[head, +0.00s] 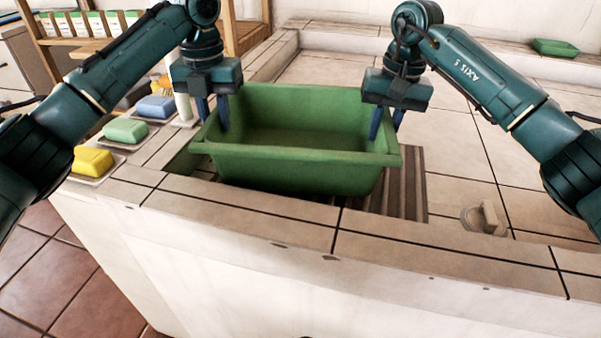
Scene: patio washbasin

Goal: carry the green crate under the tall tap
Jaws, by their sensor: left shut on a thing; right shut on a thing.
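The green crate (295,170) is an open, empty tub with a wide rim, in the middle of the head view. It is over the slatted grate and a recess in the tiled counter; I cannot tell whether it touches them. My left gripper (212,112) is shut on the crate's left wall. My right gripper (386,124) is shut on its right wall. The fingertips are partly hidden by the crate. No tall tap shows in this view.
Soap bars, yellow (92,161), green (126,130) and blue (155,106), lie on dishes at the left. A slatted grate (412,185) shows right of the crate. A small beige fitting (485,217) stands on the right counter. A small green tray (555,47) is far back right.

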